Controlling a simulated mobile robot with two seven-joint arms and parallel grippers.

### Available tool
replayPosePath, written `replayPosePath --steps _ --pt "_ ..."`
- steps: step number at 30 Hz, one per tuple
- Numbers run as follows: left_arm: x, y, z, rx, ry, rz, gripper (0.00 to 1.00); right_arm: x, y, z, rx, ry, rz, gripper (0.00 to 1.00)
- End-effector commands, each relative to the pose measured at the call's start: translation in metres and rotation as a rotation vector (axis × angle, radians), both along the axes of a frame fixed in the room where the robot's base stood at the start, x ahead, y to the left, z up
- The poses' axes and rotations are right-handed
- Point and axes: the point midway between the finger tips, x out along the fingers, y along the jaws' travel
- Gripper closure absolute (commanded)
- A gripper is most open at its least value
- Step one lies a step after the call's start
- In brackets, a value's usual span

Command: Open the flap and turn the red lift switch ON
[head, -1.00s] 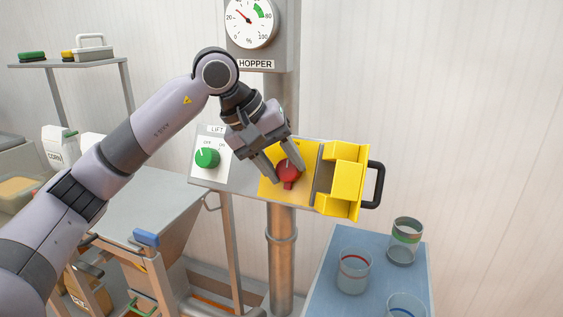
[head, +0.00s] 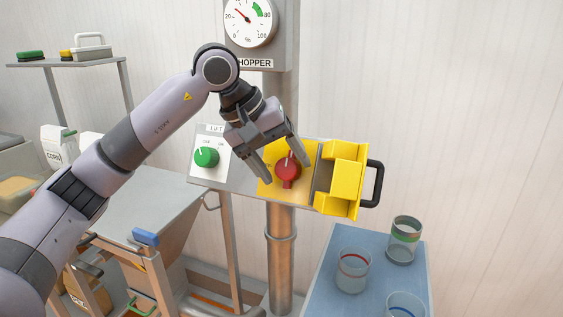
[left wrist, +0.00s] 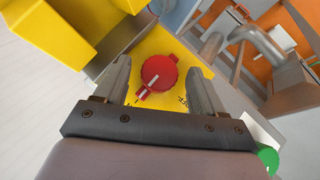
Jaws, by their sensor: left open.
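The red lift switch (head: 288,169) sits on a yellow plate (head: 271,187) at the right end of the control panel. The yellow flap (head: 346,180) stands open to the right of it, so the switch is uncovered. My left gripper (head: 286,171) is open, with one finger on each side of the switch; I cannot tell if either touches it. In the left wrist view the switch (left wrist: 159,73) lies between the spread fingers. Its white line points lower left, away from the OFF lettering and towards a small mark near the left finger. My right gripper is not in view.
The green switch (head: 206,157) is left of the yellow plate. The hopper gauge (head: 248,20) is above. Glass containers (head: 353,271) stand on a blue table (head: 324,292) below right.

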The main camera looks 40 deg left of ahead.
Motion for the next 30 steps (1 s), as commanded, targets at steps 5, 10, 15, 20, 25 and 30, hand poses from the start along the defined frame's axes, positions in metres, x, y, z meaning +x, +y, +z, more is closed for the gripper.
replayPosePath --steps 5,10,15,20,25,30 --pt "-0.010 0.007 0.022 -0.001 -0.007 0.002 0.31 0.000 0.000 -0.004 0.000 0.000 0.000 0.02" --pt "-0.021 0.015 0.045 -0.001 -0.005 0.001 0.31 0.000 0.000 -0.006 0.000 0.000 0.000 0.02" --pt "-0.028 0.020 0.058 -0.001 -0.003 0.001 0.31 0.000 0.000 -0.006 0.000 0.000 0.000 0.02" --pt "-0.029 0.020 0.060 0.000 -0.001 0.000 0.31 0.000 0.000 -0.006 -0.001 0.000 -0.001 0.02" --pt "-0.029 0.020 0.060 0.000 -0.001 0.000 0.31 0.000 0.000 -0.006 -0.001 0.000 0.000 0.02" --pt "-0.029 0.020 0.060 0.000 -0.001 0.000 0.31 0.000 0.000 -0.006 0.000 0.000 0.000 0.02"
